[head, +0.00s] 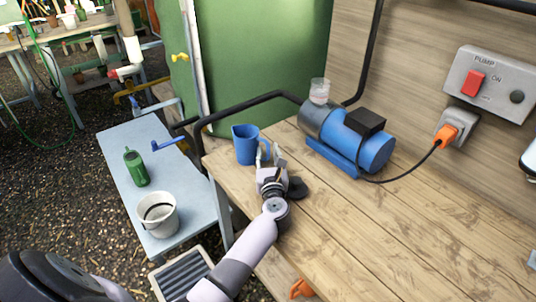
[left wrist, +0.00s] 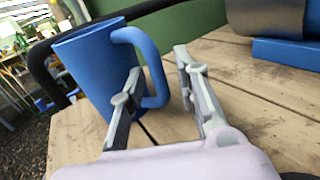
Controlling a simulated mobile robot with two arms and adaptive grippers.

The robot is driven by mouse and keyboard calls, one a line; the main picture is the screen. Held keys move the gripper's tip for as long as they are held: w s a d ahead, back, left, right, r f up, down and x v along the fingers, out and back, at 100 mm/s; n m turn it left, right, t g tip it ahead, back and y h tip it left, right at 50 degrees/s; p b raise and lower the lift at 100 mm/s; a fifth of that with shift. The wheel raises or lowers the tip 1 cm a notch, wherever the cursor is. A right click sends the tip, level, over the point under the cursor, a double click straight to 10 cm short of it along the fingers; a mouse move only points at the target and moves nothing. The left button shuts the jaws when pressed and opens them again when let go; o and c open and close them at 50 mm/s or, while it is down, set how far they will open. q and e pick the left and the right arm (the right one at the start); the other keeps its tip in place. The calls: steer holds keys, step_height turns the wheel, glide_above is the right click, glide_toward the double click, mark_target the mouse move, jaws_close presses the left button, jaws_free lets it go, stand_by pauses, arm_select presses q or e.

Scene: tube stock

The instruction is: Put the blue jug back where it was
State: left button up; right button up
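The blue jug (head: 245,145) stands upright on the wooden bench (head: 345,225), near its left corner by the black pipe. In the left wrist view the jug (left wrist: 85,72) shows its handle turned toward my gripper. My left gripper (head: 268,156) is just right of the jug at handle height. Its two fingers (left wrist: 164,76) are apart, with the handle showing between them and the left finger in front of the handle's opening. I see no clear grip, and cannot tell whether a finger touches the handle. My right gripper is not in view.
A blue pump (head: 372,150) with a clear cup (head: 319,91) on it stands behind on the bench. A grey side table (head: 125,163) at left holds a green bottle (head: 136,168) and a white bucket (head: 158,214). The front of the bench is clear.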

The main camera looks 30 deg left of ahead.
arm_select(q)
steer(key=shift+s+r, duration=0.1)
steer(key=shift+r, duration=0.05)
steer(key=b+v, duration=0.1)
steer(key=v, duration=1.1)
